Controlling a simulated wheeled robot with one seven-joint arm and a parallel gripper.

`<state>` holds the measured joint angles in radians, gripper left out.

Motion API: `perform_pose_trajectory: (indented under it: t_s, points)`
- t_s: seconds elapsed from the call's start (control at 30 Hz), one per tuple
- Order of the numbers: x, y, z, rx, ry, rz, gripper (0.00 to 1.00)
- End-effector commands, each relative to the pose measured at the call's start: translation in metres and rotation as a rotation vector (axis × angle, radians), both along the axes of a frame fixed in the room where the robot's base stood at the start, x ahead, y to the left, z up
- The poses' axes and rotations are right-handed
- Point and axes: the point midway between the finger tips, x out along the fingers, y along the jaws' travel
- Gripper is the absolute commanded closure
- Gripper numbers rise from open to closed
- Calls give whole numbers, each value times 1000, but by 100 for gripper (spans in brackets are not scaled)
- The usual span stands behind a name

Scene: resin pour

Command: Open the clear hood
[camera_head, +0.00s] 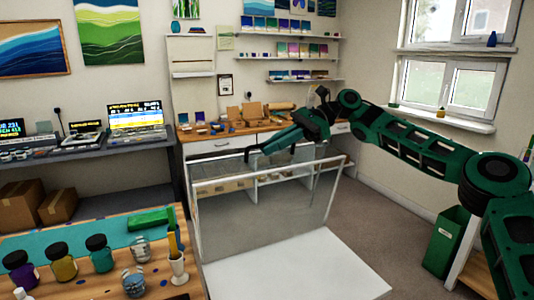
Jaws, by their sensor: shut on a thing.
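The clear hood (262,222) stands in the middle of the view, a see-through box with pale edges. Its large near panel rises above a white surface (310,270). My gripper (254,156) reaches in from the right and is shut at the hood's upper edge, on what looks like its rim. The exact contact between the fingers and the rim is too small to make out. I cannot tell how far the hood is tilted.
A wooden table (90,272) at the lower left bears several dark-lidded jars, glass cups and a green block (151,219). A wooden-topped desk (215,134) stands behind. A green bin (446,241) is on the right. Grey floor (375,215) is free right of the hood.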

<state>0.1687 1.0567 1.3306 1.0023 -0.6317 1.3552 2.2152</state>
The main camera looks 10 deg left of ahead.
Motion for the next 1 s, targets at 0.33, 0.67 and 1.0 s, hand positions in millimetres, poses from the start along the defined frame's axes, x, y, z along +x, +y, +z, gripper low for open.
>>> perform_pose_trajectory:
  t_s: [0.33,0.67,1.0]
  points:
    - [6,-4,0,0,2,-8,100]
    - [7,-6,0,0,1,-10,72]
    - [13,-15,4,2,-1,-14,72]
